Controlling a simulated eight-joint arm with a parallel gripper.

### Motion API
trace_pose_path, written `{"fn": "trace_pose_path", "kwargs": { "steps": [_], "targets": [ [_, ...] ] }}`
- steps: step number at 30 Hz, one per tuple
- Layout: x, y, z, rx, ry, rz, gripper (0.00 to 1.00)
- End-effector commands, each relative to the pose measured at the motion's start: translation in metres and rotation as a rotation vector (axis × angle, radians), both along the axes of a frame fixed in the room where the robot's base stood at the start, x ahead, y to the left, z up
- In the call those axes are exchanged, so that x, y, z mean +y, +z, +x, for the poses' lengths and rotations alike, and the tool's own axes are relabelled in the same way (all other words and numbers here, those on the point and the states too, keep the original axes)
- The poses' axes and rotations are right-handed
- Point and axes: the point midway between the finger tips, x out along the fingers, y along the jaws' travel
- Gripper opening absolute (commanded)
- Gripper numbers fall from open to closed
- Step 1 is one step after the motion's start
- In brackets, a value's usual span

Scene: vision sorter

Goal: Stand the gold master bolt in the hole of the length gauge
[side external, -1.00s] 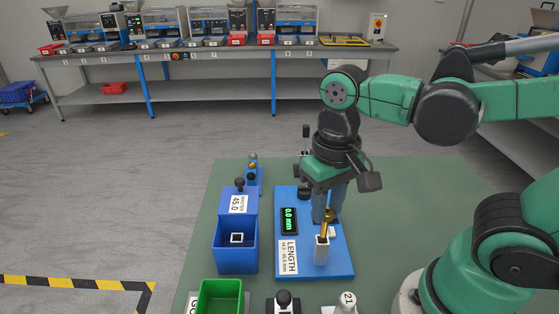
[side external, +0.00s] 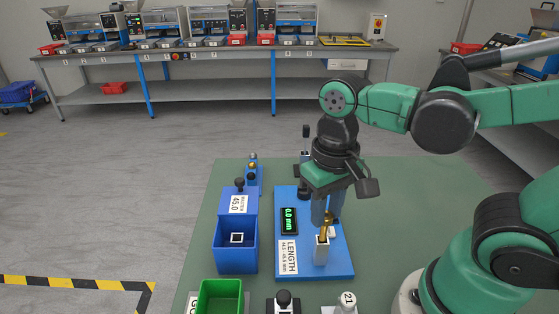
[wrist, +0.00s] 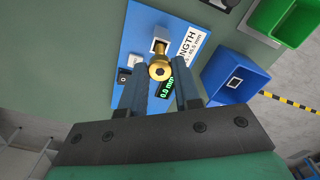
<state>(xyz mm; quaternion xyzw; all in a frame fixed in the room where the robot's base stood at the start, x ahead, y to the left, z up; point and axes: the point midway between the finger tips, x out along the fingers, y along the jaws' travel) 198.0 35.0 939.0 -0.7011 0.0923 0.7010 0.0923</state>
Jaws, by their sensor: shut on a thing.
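The gold master bolt (side external: 325,227) is between the fingers of my gripper (side external: 328,221), which is shut on it. Its round head (wrist: 160,70) faces the camera in the wrist view. I cannot tell whether the tip is inside the hole; the hole itself is hidden. The post also shows just beyond the bolt in the wrist view (wrist: 157,45). The gauge display (side external: 289,219) reads 0.0 mm.
A blue holder (side external: 236,262) marked MASTER 45.0 stands left of the gauge. A green bin (side external: 220,297) is at the front left. A dark-knobbed fixture (side external: 284,302) and a white piece marked 21 (side external: 347,303) stand in front. The green table to the right is clear.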

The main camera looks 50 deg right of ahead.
Motion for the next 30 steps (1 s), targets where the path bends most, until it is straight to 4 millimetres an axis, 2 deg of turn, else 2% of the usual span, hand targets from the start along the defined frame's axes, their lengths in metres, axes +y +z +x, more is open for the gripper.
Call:
{"fn": "trace_pose_path", "kwargs": {
  "steps": [30],
  "targets": [
    [0.000,-0.025,0.000,0.000,0.000,0.000,0.00]
  ]
}}
